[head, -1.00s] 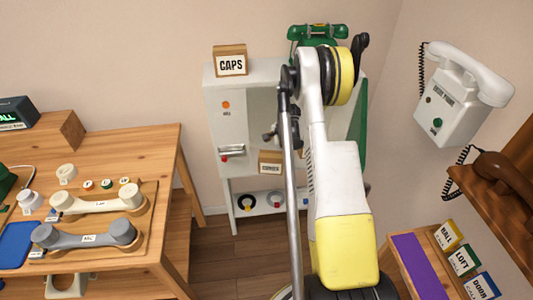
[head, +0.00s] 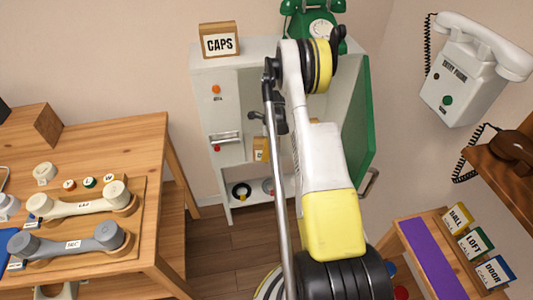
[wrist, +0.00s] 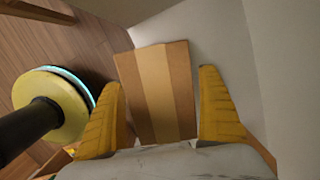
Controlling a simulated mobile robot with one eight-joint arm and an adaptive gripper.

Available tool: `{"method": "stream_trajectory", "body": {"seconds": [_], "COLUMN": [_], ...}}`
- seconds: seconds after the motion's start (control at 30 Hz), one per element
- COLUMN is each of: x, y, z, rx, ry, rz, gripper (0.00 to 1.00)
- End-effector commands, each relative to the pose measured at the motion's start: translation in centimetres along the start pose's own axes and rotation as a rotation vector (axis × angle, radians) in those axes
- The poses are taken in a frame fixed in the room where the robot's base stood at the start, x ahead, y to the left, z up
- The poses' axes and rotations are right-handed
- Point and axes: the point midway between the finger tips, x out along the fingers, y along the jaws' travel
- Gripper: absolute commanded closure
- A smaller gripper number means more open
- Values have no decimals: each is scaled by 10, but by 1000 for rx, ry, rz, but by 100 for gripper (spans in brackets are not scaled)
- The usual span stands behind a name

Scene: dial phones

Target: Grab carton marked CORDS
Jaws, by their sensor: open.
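A small brown carton (head: 259,148) sits in the white cabinet, just left of my arm in the head view. My arm hides much of it, and its label cannot be read now. In the wrist view a brown carton (wrist: 155,92) with a paler tape strip lies between the two yellow fingers of my gripper (wrist: 160,79). The gripper is open, with a finger on each side of the carton. A gap shows on the right; on the left the finger is very close, and I cannot tell if it touches.
The white cabinet (head: 208,135) has its green door (head: 362,130) open at the right. A CAPS box (head: 220,41) and a green phone (head: 316,18) stand on top. A wooden table (head: 140,140) with handsets is at left. A purple-topped stand (head: 432,258) is at lower right.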

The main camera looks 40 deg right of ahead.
Motion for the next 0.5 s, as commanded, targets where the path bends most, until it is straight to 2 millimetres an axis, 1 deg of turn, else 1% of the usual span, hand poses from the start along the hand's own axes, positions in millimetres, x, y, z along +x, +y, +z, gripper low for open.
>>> {"method": "stream_trajectory", "body": {"seconds": [0.03,0.07,0.27,0.37,0.4,0.5], "x": [8,10,8,8,8,8], "y": [0,0,0,0,0,0], "z": [0,0,0,0,0,0], "rx": [0,0,0,0,0,0], "ry": [0,0,0,0,0,0], "rz": [0,0,-1,-1,-1,-1], "gripper": [12,12,12,39,51,79]}}
